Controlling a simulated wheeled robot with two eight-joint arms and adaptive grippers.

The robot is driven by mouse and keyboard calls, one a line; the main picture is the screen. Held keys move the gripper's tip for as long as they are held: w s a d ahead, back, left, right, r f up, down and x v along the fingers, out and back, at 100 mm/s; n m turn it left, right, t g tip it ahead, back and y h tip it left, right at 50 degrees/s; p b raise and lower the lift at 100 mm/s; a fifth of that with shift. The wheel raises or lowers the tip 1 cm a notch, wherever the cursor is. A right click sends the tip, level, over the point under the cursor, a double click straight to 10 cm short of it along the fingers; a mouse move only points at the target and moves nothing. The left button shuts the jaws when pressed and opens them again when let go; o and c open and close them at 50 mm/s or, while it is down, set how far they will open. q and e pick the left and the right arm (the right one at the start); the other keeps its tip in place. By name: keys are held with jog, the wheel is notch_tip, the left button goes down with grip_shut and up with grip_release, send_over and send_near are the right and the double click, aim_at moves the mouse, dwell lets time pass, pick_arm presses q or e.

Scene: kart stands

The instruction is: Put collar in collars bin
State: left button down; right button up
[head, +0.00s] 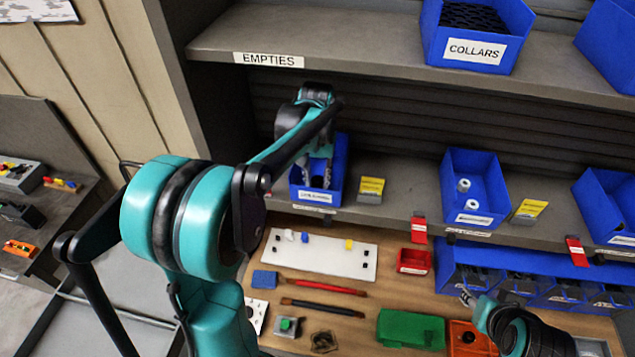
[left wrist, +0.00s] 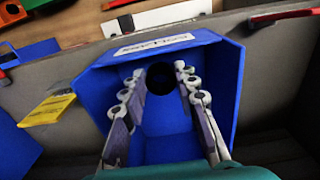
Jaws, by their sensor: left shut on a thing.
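The blue collars bin (head: 470,55), labelled COLLARS, stands on the upper shelf at the right of the head view with dark contents. My left gripper (head: 318,172) reaches down into another blue bin (head: 340,160) on the middle shelf. In the left wrist view this bin (left wrist: 222,85) surrounds the left gripper (left wrist: 165,85). The gripper is shut on a dark round thing, seemingly the collar (left wrist: 160,80); its shape is hard to make out. My right gripper (head: 468,298) is low at the right over the bench, and its jaws are too small to judge.
A blue bin with white parts (head: 478,180) stands further right on the middle shelf. The bench holds a white board (head: 320,255), a red bin (head: 413,262) and a green box (head: 410,328). Yellow cards (head: 371,187) line the shelf.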

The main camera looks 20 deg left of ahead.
aim_at(318, 180)
pick_arm(q)
jog(key=shift+w+f, duration=0.2)
jog(key=shift+f, duration=1)
jog(key=shift+w+a+f+p, duration=0.1)
jog(key=shift+w+f+p, duration=0.05)
jog(key=shift+f+p, duration=0.15)
jog(key=shift+f, duration=0.15)
jog(key=c, duration=1.2)
grip_release()
jog(key=shift+o, duration=0.2)
